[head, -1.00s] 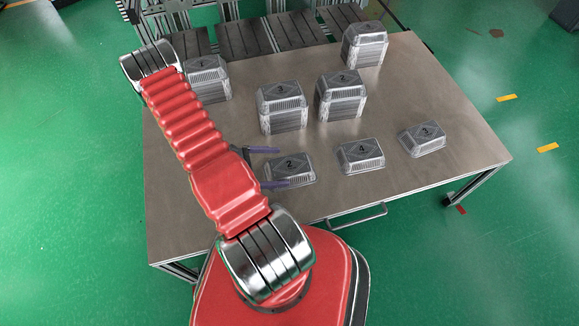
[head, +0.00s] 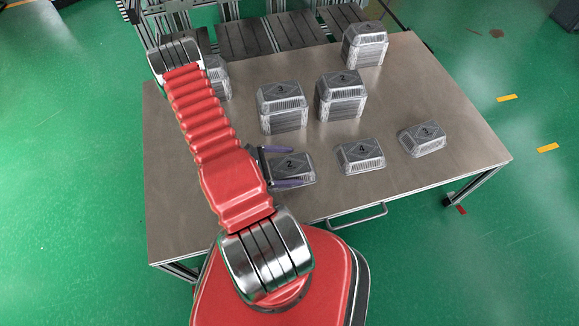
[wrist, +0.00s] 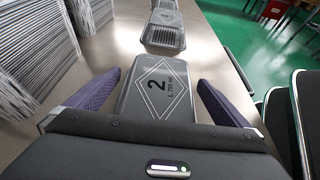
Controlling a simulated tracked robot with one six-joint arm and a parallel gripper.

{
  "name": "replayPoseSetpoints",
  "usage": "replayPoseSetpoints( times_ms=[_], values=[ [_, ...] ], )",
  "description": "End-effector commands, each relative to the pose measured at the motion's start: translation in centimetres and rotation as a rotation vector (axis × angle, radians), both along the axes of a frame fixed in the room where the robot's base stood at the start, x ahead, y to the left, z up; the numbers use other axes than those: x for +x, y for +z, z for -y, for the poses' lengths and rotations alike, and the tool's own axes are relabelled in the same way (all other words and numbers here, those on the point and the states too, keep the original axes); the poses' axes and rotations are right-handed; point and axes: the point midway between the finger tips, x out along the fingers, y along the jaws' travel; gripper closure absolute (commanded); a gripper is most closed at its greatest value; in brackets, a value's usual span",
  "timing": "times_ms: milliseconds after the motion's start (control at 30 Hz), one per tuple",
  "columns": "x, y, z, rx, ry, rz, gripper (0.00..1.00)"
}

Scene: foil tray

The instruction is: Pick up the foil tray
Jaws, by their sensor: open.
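A foil tray marked 2 (head: 300,168) lies upside down on the table, at the left end of a front row of single trays. In the wrist view the same tray (wrist: 157,92) lies between the two purple fingers. My gripper (head: 290,166) is open, with one finger along the tray's far side and the other along its near side. In the wrist view my gripper (wrist: 158,98) shows a gap between each finger and the tray's marked top. The tray's left end is hidden by my gripper body.
Single trays marked 4 (head: 360,156) and 3 (head: 422,139) lie to the right. Stacks of trays stand behind, including a stack marked 3 (head: 283,108) and another (head: 341,96). The table's (head: 430,170) front right is bare.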

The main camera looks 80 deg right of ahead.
Motion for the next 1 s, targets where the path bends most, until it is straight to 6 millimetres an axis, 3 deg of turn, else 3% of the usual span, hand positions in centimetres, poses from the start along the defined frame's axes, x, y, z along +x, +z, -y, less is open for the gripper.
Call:
replayPoseSetpoints(
  times_ms=[300,833,1000],
  values=[
    [0.02,0.01,-0.01,0.0,0.0,0.0,0.0],
    [0.02,0.01,-0.01,0.0,0.0,0.0,0.37],
    [0.03,0.02,-0.02,0.0,0.0,0.0,0.39]
  ],
)
